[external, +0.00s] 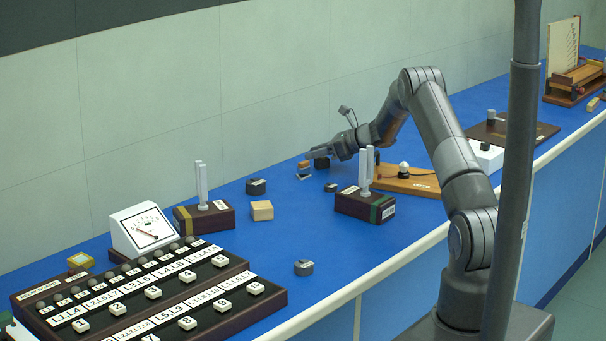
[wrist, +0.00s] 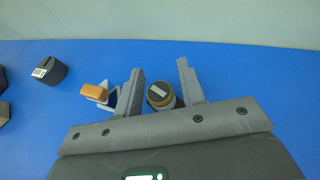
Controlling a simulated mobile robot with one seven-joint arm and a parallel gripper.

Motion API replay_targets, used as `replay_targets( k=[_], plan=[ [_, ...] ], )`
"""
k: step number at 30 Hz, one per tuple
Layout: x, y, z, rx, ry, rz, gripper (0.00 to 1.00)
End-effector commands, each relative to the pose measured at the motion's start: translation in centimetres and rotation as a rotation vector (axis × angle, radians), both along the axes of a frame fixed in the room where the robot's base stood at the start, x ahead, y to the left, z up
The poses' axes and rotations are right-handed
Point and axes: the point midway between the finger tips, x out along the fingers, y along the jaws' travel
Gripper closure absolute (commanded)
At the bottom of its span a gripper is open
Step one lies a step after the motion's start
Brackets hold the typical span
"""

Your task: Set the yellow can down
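A short can (wrist: 158,95) with a yellowish top rim, a grey label and a dark body shows between my gripper's fingers in the wrist view. It appears to stand upright on the blue bench. Blue seems to show beside it, and its underside is hidden. My gripper (wrist: 160,72) has its two fingers apart, one on each side of the can, without a clear grip on it. In the external view my gripper (external: 318,156) reaches low over the bench near the back wall, by a dark can (external: 322,164).
An orange-topped small block (wrist: 95,91) lies just left of the left finger. Tuning forks on boxes (external: 203,218), (external: 365,205), a wooden cube (external: 262,210) and a key panel (external: 150,295) share the bench.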

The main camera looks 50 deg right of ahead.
Motion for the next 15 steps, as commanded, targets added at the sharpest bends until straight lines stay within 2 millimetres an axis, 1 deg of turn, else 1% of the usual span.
replay_targets(
  k=[1, 2, 8, 11, 15],
  plan=[
    [0.0, 0.0, 0.0, 0.0, 0.0, 0.0, 0.59],
    [0.0, 0.0, 0.0, 0.0, 0.0, 0.0, 0.57],
    [0.0, 0.0, 0.0, 0.0, 0.0, 0.0, 0.57],
    [0.0, 0.0, 0.4, -0.001, 0.0, 0.0, 0.57],
    [-1.6, -0.8, 1.1, 0.0, -0.001, -0.003, 0.57]
  ],
)
